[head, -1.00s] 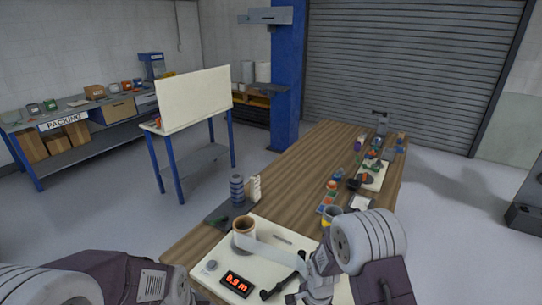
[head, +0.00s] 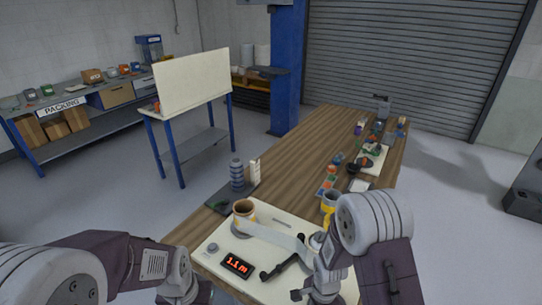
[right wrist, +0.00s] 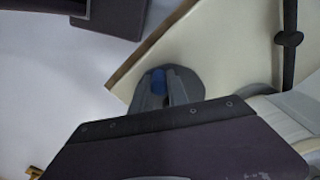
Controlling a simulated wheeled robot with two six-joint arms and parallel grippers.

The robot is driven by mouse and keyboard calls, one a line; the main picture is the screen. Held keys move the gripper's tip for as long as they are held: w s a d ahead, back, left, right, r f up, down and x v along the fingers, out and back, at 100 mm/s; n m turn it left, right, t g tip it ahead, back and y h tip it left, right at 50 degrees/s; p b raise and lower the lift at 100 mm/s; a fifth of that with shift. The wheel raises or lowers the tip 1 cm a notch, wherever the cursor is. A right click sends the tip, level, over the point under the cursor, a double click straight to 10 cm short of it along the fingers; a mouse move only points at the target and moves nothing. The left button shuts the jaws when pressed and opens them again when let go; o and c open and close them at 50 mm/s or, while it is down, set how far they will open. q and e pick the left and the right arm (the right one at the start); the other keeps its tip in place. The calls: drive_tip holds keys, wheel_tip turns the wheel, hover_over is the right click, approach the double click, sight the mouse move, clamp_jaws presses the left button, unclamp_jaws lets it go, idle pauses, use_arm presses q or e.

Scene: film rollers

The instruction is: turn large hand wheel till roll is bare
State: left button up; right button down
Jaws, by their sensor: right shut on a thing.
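A roll (head: 243,212) with a tan core stands on the cream board (head: 218,232). A pale film strip (head: 276,236) runs from it to the right, where its end is partly hidden by my right arm. A display (head: 237,264) reads about 1.1 m in red. In the right wrist view, a grey hand wheel (right wrist: 191,78) lies at the board's corner with a blue knob (right wrist: 158,80). My right gripper (right wrist: 162,92) is shut on this knob; it also shows in the head view (head: 314,291). My left gripper (head: 190,293) is low left, its fingers unclear.
A black lever (head: 285,264) lies on the board near my right gripper. A grey ribbed stack (head: 237,174) stands behind the roll. A yellow-based cup (head: 330,201) and several small items line the wooden table (head: 290,175). A blank panel (head: 192,80) stands behind left.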

drive_tip(key=shift+s+d, duration=0.15)
drive_tip(key=shift+s, duration=0.05)
drive_tip(key=shift+s+d, duration=0.5)
drive_tip(key=shift+d, duration=0.1)
drive_tip(key=shift+c, duration=2)
unclamp_jaws()
drive_tip(key=shift+r, duration=0.1)
